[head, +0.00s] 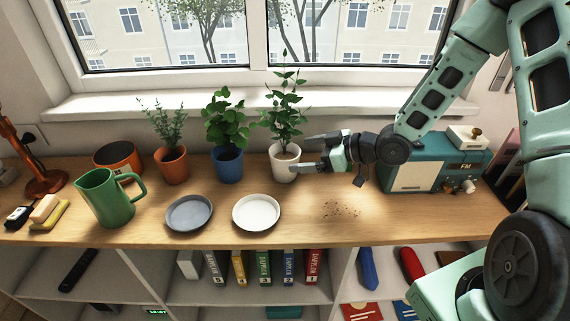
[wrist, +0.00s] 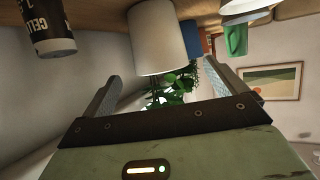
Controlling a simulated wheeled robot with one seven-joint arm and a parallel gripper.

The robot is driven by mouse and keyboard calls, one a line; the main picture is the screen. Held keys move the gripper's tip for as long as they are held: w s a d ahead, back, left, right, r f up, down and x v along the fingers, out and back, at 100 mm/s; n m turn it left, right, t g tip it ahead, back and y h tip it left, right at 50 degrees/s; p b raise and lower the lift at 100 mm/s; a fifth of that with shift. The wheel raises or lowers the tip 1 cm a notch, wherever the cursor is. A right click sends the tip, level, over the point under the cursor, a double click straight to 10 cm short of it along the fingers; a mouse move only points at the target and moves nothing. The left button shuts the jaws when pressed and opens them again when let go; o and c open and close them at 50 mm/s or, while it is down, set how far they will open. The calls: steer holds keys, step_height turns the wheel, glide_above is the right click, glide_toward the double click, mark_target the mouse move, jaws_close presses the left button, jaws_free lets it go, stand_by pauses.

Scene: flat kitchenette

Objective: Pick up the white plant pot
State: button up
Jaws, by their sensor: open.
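The white plant pot (head: 285,165) stands upright on the wooden counter with a tall leafy plant in it. My gripper (head: 300,153) is at its right side, level with the counter and pointing left. The fingers are open. The near finger's tip overlaps the pot's front in the head view; the far finger's tip is to the right of the plant. In the wrist view, which is upside down, the white pot (wrist: 157,35) shows between the two fingers of my gripper (wrist: 161,68), near their tips. I cannot tell whether either finger touches it.
A blue pot (head: 229,166) and a terracotta pot (head: 173,167) with plants stand to the left. A white plate (head: 256,212), grey plate (head: 189,213) and green jug (head: 105,198) are in front. Spilled soil (head: 341,209) lies below my gripper; a teal radio (head: 430,172) stands right.

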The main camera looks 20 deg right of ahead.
mark_target(276, 156)
steer(key=shift+p+x, duration=0.35)
steer(key=shift+x, duration=3)
steer(key=c, duration=1.3)
